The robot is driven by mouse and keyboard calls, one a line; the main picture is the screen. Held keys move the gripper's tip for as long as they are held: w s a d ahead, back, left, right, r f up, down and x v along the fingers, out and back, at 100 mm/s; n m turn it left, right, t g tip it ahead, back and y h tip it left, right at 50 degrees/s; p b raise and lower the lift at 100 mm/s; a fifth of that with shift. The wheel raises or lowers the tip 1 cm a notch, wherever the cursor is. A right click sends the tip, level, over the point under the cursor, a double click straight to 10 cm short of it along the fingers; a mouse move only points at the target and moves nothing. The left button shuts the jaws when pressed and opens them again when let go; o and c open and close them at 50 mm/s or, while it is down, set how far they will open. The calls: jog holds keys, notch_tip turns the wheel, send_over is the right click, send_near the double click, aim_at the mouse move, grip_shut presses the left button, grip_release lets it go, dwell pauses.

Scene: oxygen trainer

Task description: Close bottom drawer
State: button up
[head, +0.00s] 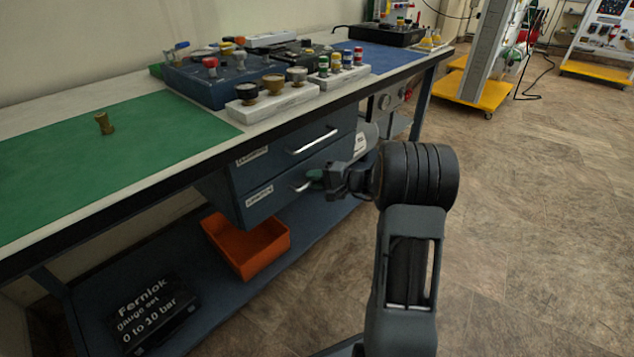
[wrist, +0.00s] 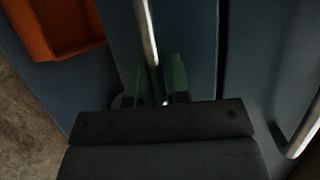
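The bottom drawer (head: 262,207) is the lower of two blue drawers under the bench. Its front stands close to the line of the top drawer (head: 252,172); I cannot tell exactly how far out it is. It also shows in the wrist view (wrist: 191,35). Its metal bar handle (head: 299,187) runs between my green fingertips in the wrist view (wrist: 149,40). My gripper (head: 317,177) is at this handle, and its fingers (wrist: 162,80) are close together on either side of the bar, seemingly shut on it. The handle's far part is hidden by my gripper.
An orange bin (head: 252,250) and a black gauge set case (head: 155,312) sit on the lower shelf (head: 224,306). The top drawer's handle (head: 314,140) is just above. The floor (head: 530,220) at right is clear.

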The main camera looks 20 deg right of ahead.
jog(key=o, duration=0.3)
jog(key=shift+a, duration=0.1)
jog(key=shift+o, duration=0.2)
jog(key=shift+r, duration=0.1)
jog(key=p+v, duration=0.3)
jog(key=v, duration=1)
jog(key=shift+s+d, duration=0.25)
jog(key=shift+d, duration=0.15)
jog(key=s+a+r+n+g+h+p, duration=0.2)
jog(key=s+a+r+g+p, duration=0.15)
jog(key=a+r+p, duration=0.5)
jog(key=s+a+r+n+g+h+p, duration=0.1)
jog(key=s+a+r+n+g+p, duration=0.2)
jog(key=a+r+g+p, duration=0.35)
jog(key=s+a+r+n+t+h+p, duration=0.1)
jog(key=s+r+h+p, duration=0.3)
jog(key=r+p, duration=0.4)
jog(key=s+a+r+n+t+h+p, duration=0.1)
jog(key=s+a+r+n+h+p, duration=0.1)
jog(key=s+r+p, duration=0.4)
notch_tip(320, 180, up, 7)
jog(key=n+h+p, duration=0.1)
jog(key=h+p, duration=0.1)
jog(key=p, duration=0.1)
jog(key=shift+a+f+t, duration=0.2)
jog(key=shift+a+t, duration=0.15)
jog(key=shift+t, duration=0.05)
